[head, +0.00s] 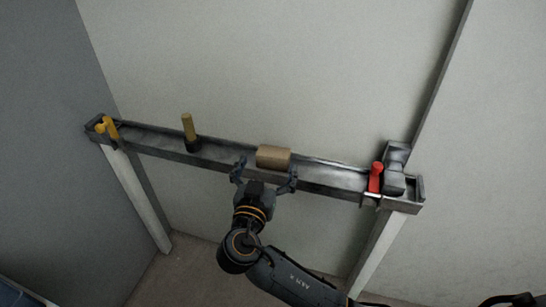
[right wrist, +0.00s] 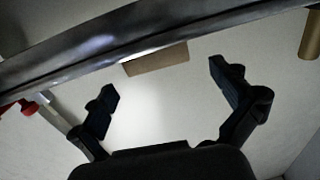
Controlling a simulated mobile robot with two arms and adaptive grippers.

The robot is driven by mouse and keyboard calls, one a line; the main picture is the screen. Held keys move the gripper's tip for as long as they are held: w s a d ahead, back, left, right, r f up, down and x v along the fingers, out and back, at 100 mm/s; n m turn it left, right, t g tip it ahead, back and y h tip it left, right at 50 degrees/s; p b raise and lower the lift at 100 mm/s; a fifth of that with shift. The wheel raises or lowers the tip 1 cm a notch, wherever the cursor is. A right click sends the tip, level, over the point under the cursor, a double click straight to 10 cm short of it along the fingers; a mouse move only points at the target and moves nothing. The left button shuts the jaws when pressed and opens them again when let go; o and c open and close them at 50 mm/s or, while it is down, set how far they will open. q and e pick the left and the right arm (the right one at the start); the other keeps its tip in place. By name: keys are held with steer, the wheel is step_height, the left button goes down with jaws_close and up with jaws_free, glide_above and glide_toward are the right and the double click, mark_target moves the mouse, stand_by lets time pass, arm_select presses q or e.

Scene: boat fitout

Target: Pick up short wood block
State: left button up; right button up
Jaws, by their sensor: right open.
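The short wood block (head: 273,157) is light brown and lies on the narrow dark metal ledge (head: 225,157), near its middle. In the right wrist view the block (right wrist: 157,60) shows partly behind the edge of the ledge. My right gripper (head: 265,175) is open in front of the ledge, with one finger toward each end of the block. In the right wrist view the gripper (right wrist: 164,88) has nothing between its fingers, and the block lies beyond the fingertips. I cannot tell the exact gap.
On the ledge, a tool with an upright wooden handle (head: 189,126) stands left of the block. A yellow-handled tool (head: 109,128) is at the left end. A red-handled tool (head: 376,177) and a grey metal piece (head: 395,168) are at the right end. A wall stands behind.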

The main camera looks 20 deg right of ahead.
mark_target(271, 158)
steer(key=x, duration=0.5)
steer(key=shift+d+f, duration=0.1)
steer(key=shift+f, duration=0.1)
steer(key=c, duration=1.2)
